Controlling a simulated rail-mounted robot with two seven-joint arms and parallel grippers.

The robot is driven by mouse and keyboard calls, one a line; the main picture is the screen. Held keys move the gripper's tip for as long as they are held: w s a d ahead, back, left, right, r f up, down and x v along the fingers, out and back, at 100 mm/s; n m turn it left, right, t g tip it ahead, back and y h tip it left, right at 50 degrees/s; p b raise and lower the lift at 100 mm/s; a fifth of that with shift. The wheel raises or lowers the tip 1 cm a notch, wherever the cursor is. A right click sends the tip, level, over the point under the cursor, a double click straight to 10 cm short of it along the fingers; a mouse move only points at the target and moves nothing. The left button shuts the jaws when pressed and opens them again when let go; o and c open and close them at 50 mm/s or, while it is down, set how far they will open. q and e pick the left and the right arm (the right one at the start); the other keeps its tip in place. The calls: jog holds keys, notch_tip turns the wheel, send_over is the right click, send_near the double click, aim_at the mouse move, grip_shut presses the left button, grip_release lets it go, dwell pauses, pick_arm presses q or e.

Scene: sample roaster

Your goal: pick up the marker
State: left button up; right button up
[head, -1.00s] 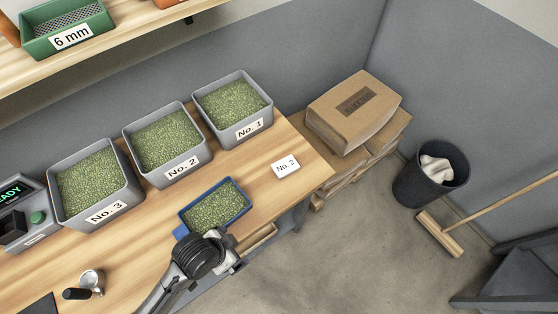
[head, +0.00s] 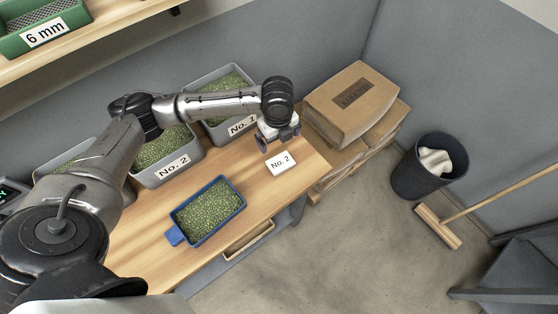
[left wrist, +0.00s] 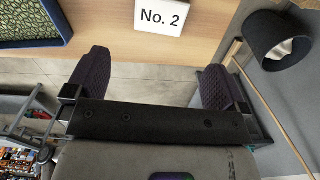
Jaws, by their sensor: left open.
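The marker is a small white block or card (head: 281,163) reading "No. 2", lying on the wooden bench near its right end. My left gripper (head: 279,139) is open and empty, just behind the marker in the head view. In the left wrist view the marker (left wrist: 160,17) shows at the top, past the fingertips and between their lines. The open fingers (left wrist: 152,75) hold nothing, and a gap shows between them and the marker. My right gripper is not in view.
A blue tray of green beans (head: 208,211) sits on the bench (head: 262,197) left of the marker. Cardboard boxes (head: 352,103) and a dark bin (head: 428,170) stand at right.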

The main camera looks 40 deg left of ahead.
pick_arm(q)
jog(key=b, duration=0.1)
send_over(279, 160)
notch_tip(279, 160, down, 7)
jog(key=shift+s+a+r, duration=0.1)
jog(key=shift+s+r, duration=0.05)
jog(key=shift+r, duration=0.05)
jog(key=shift+f, duration=1.4)
jog(key=shift+f+b, duration=0.6)
jog(key=shift+f, duration=1.4)
jog(key=shift+c, duration=0.3)
jog(key=c, duration=0.6)
jog(key=shift+w+r, duration=0.1)
jog(key=shift+w, duration=0.1)
